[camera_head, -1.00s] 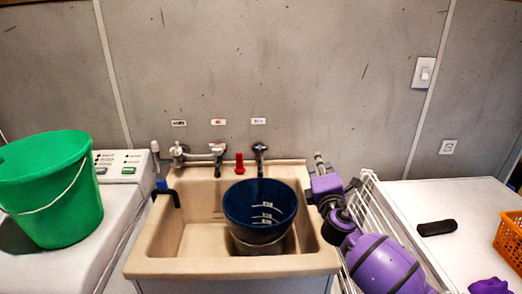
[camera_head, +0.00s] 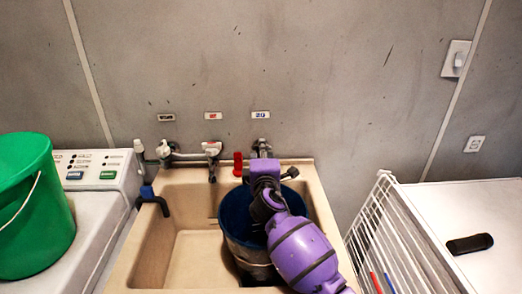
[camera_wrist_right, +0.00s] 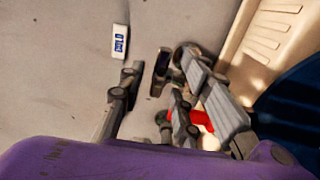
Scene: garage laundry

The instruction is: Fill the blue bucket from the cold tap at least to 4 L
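The blue bucket (camera_head: 234,218) stands upright in the right part of the beige sink (camera_head: 147,250). My right arm covers much of its mouth, and any water inside cannot be made out. Its dark blue side also shows in the right wrist view (camera_wrist_right: 294,112). The cold tap (camera_head: 261,143), under the blue-marked label (camera_head: 261,114), is mostly hidden by my right gripper (camera_head: 263,168). In the right wrist view my right gripper (camera_wrist_right: 165,95) is open, with the dark tap part (camera_wrist_right: 161,70) between its spread fingers. My left gripper is not in view.
A red upright piece (camera_head: 238,164) stands close left of my right gripper. Another tap (camera_head: 212,150) is under the red-marked label. A green bucket (camera_head: 32,210) sits on the washer at left. A white wire rack (camera_head: 385,235) stands right of the sink.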

